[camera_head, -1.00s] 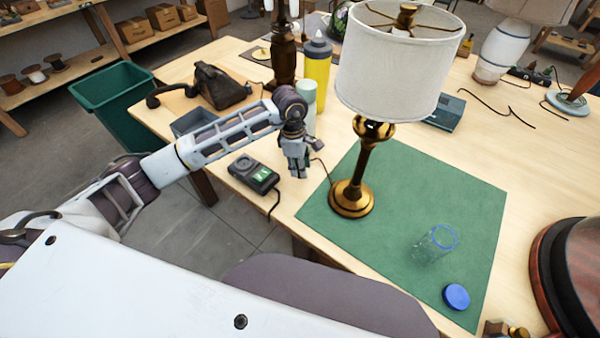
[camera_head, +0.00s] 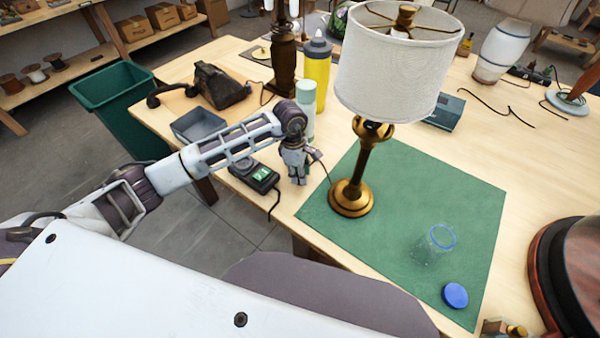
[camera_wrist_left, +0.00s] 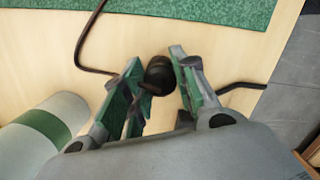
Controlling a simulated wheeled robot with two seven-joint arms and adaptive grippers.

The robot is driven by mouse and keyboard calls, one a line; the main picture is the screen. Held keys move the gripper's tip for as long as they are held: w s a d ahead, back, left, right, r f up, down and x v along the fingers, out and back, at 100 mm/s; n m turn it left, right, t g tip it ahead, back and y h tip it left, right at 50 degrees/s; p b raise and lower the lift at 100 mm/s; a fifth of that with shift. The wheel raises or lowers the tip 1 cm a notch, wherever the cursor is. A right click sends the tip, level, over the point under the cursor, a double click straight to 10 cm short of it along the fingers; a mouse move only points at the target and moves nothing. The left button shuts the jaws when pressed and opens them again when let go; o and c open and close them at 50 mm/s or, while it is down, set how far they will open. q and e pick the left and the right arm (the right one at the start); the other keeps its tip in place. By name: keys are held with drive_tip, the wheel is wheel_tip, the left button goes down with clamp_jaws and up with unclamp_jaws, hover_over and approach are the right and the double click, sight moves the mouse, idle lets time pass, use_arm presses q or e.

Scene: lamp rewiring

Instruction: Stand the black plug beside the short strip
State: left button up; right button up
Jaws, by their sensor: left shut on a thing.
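My left gripper (camera_head: 298,180) is shut on the black plug, low over the table between the dark box and the green mat. In the left wrist view the round black plug (camera_wrist_left: 159,76) sits between the green-padded fingers, with a dark cord beside it. In the head view the fingers hide the plug, and a thin cord runs from there towards the brass lamp (camera_head: 352,197). A dark box (camera_head: 255,175) with a round socket and a green-lit face lies just left of the gripper. I cannot tell which thing is the short strip. My right gripper is not in view.
A pale bottle with a green band (camera_head: 306,100) stands close behind the gripper; it also shows in the left wrist view (camera_wrist_left: 40,135). A grey tray (camera_head: 198,124) lies behind the arm. The green mat (camera_head: 400,215) holds the lamp, a clear jar (camera_head: 433,245) and a blue lid (camera_head: 455,295).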

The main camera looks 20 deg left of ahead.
use_arm(q)
drive_tip(key=o, duration=1)
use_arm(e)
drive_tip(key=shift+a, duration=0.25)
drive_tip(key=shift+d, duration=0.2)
use_arm(q)
drive_tip(key=shift+a+r, duration=0.1)
drive_tip(key=shift+r, duration=0.4)
drive_tip(key=r, duration=0.3)
drive_tip(key=a+r+b, duration=0.1)
drive_tip(key=r, duration=0.7)
drive_tip(key=shift+a+b, duration=0.15)
drive_tip(key=shift+b, duration=0.2)
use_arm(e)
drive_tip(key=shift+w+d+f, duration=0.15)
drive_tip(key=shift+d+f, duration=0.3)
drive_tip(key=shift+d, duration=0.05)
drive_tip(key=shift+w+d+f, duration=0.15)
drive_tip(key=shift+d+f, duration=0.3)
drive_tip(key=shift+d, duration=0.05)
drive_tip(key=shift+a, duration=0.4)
